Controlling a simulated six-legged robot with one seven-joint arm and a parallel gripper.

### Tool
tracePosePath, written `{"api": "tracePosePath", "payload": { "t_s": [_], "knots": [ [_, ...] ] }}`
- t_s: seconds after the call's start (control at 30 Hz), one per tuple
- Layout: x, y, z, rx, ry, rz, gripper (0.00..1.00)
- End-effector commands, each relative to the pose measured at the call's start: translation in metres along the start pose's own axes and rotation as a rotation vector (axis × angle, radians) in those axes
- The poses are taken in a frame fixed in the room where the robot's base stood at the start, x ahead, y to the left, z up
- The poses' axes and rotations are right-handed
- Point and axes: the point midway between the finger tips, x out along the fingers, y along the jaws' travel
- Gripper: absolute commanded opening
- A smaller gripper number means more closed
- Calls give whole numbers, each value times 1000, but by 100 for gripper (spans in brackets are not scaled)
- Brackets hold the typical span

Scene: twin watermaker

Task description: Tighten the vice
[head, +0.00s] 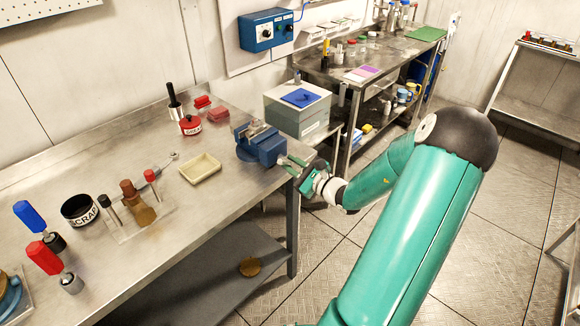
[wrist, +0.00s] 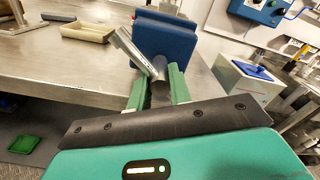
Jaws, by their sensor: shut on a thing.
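The blue vice (head: 262,146) stands at the right end of the steel workbench (head: 105,188). In the wrist view the vice body (wrist: 166,38) is straight ahead, with a silver handle bar (wrist: 132,50) slanting from upper left down to a dark round screw end. My gripper (head: 287,163) reaches in from the right at the bench edge. In the wrist view my gripper (wrist: 158,78) has its green fingers on both sides of the handle's hub, shut on it. The exact contact is partly hidden by the fingers and bar.
A cream tray (head: 200,169), a red tin (head: 190,125) and a rack with handled tools (head: 138,212) are on the bench left of the vice. A grey box with a blue lid pad (head: 298,105) stands behind the vice. The floor on the right is open.

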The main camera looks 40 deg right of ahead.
Motion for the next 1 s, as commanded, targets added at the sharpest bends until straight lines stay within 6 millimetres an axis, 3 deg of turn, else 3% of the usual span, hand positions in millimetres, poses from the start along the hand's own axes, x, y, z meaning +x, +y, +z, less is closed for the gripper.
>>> {"api": "tracePosePath", "payload": {
  "t_s": [1.0],
  "knots": [
    [0, 1, 1, 965, -1, -3, 0]
  ]
}}
